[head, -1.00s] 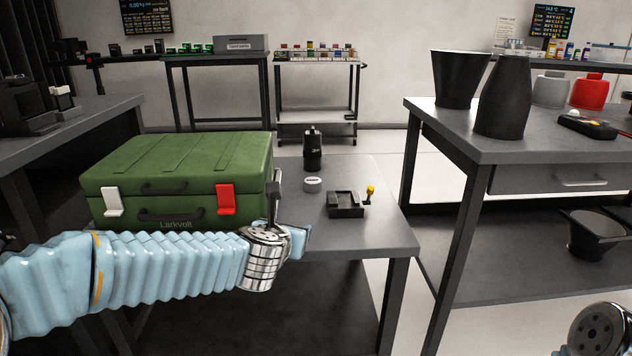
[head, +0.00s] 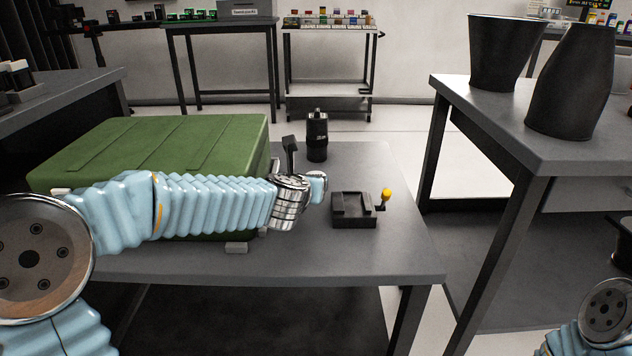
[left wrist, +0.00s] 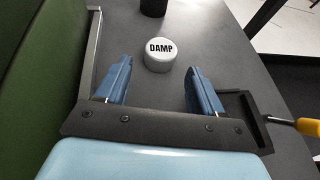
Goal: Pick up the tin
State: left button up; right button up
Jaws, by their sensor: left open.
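The tin (left wrist: 160,56) is a small round white tin with "DAMP" on its lid, on the grey table (left wrist: 165,95). In the left wrist view it sits just ahead of my left gripper's fingertips, centred between them. In the head view my left gripper (head: 318,187) covers nearly all of it. The two blue fingers are spread open with nothing between them, low over the table. My right gripper is not in view; only part of that arm shows at the lower right.
A green case (head: 160,145) stands close left of my left gripper. A black cylinder (head: 317,137) stands behind the tin. A black holder (head: 353,212) with a yellow-knobbed lever (head: 385,197) is close on the right. Another table (head: 545,150) stands further right.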

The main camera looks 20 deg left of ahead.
pick_arm(q)
jog(key=shift+x, duration=1.05)
jog(key=x, duration=0.5)
jog(key=shift+d+f, duration=0.1)
jog(key=shift+f, duration=0.25)
jog(key=shift+c, duration=0.3)
jog(key=c, duration=0.7)
jog(key=shift+c, duration=0.2)
